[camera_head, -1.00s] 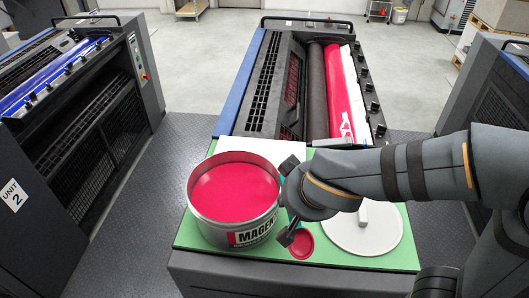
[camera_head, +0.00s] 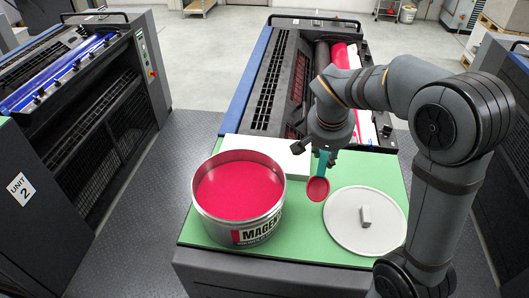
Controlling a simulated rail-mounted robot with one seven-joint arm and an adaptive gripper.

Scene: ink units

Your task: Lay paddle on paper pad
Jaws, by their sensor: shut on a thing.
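My gripper (camera_head: 325,150) is shut on the teal handle of the paddle (camera_head: 318,188). The paddle's round head is red with ink and points toward the camera, over the green mat between the can and the lid. I cannot tell whether it touches the mat. The white paper pad (camera_head: 255,146) lies flat behind the can, to the left of my gripper. Its front left part is hidden by the can.
An open can of magenta ink (camera_head: 252,236) stands at the left of the green mat (camera_head: 302,236). A round white lid with a block handle (camera_head: 345,239) lies at the right. The press unit with its rollers (camera_head: 270,84) rises behind.

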